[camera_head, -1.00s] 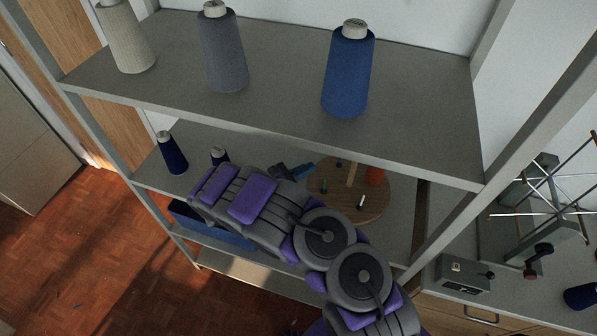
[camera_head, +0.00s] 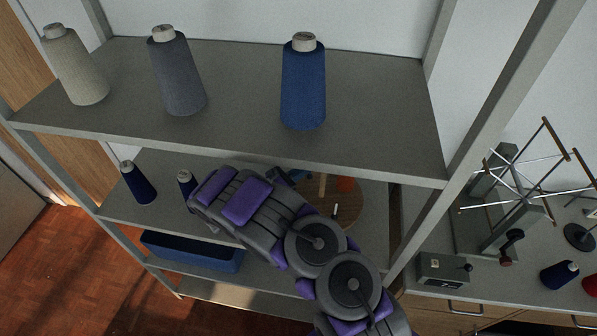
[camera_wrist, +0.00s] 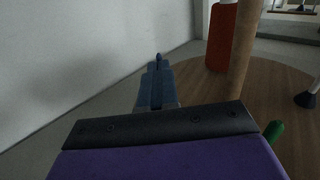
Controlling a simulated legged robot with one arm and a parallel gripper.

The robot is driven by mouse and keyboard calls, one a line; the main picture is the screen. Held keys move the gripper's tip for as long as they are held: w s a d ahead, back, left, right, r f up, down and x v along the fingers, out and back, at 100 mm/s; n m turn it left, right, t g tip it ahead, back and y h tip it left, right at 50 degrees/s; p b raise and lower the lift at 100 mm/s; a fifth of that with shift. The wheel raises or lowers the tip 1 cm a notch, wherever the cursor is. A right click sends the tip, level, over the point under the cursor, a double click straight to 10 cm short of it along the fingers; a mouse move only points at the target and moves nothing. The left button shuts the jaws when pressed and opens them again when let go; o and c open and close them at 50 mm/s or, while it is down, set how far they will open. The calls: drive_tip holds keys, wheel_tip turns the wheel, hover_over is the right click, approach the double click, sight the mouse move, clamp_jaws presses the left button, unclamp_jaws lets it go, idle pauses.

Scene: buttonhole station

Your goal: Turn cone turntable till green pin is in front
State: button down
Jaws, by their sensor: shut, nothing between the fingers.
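The turntable (camera_head: 350,212) is a round wooden disc on the middle shelf, partly hidden by my arm in the head view. It also shows in the wrist view (camera_wrist: 285,78), with a wooden post (camera_wrist: 244,50) and an orange-red cone (camera_wrist: 221,38) behind the post. The green pin (camera_wrist: 274,131) stands at the lower right of the wrist view, partly hidden by my gripper's body; I cannot see it in the head view. A white pin with a dark base (camera_wrist: 306,98) is at the right edge. My gripper (camera_wrist: 158,62) is shut and empty, left of the disc.
A pale wall (camera_wrist: 80,60) runs close along my gripper's left. The upper shelf (camera_head: 240,125) holds beige, grey and blue cones above my arm. Two small dark blue cones stand left on the middle shelf, above a blue bin (camera_head: 190,252). A shelf post (camera_head: 480,115) stands at right.

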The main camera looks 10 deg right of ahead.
drive_tip(key=shift+w+d, duration=0.2)
drive_tip(key=shift+d, duration=0.25)
drive_tip(key=shift+w+f+m+g+h, duration=0.15)
drive_tip(key=shift+m+g+h, duration=0.25)
drive_tip(key=shift+m+g, duration=0.45)
drive_tip(key=shift+g, duration=0.55)
drive_tip(key=shift+d, duration=0.15)
drive_tip(key=v, duration=1.1)
drive_tip(key=shift+w+f+p, duration=0.15)
drive_tip(key=shift+p, duration=0.2)
drive_tip(key=shift+a, duration=0.55)
drive_tip(key=shift+s, duration=0.35)
